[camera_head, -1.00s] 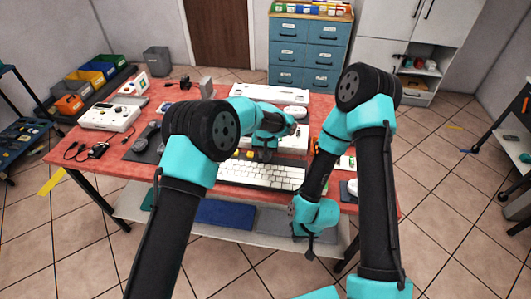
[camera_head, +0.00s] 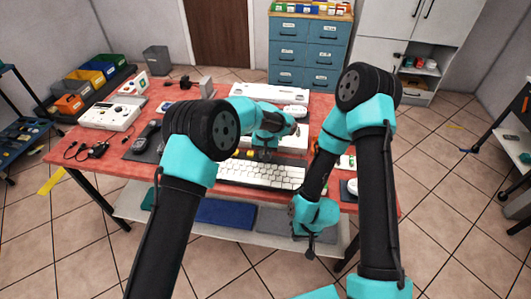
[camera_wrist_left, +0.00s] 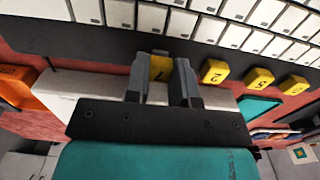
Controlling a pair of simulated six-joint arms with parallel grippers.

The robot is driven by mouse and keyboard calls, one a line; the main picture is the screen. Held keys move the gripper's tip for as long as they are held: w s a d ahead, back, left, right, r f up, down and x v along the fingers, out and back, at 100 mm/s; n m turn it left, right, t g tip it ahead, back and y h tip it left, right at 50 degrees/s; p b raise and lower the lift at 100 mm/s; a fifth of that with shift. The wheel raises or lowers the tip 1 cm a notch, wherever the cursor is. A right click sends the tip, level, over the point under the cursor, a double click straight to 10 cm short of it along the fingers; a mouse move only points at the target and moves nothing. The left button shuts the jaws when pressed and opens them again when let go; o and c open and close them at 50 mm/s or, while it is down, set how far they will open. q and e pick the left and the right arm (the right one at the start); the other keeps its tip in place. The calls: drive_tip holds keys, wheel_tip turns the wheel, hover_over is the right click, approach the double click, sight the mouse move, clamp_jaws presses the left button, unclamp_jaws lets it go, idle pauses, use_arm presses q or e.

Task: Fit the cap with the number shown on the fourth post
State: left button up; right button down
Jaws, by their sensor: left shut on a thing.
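My left gripper (camera_wrist_left: 160,80) is shut on a yellow cap (camera_wrist_left: 160,66) in the left wrist view. The cap bears a dark mark, mostly hidden between the fingers. In the head view the left gripper (camera_head: 263,154) is at the back edge of the white-keyed keyboard (camera_head: 262,174). The keyboard's keys (camera_wrist_left: 180,22) fill the top of the wrist view. Loose yellow numbered caps (camera_wrist_left: 214,71), (camera_wrist_left: 258,78) and (camera_wrist_left: 294,85) lie in a row right of the gripper there. I cannot make out the fourth post. My right gripper (camera_head: 311,248) hangs low by the table's front edge, its jaws unclear.
A white device (camera_head: 112,115) and a dark cable (camera_head: 88,150) lie at the table's left. A dark mat (camera_head: 140,152) with a phone-like thing is left of the keyboard. A white box (camera_head: 268,93) stands at the back. Bare red tabletop shows at the front left.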

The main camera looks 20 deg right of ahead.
use_arm(q)
drive_tip(key=shift+f, duration=0.55)
idle(0.6)
drive_tip(key=o, duration=1)
drive_tip(key=shift+c, duration=0.2)
drive_tip(key=shift+r, duration=0.1)
drive_tip(key=shift+r, duration=2.45)
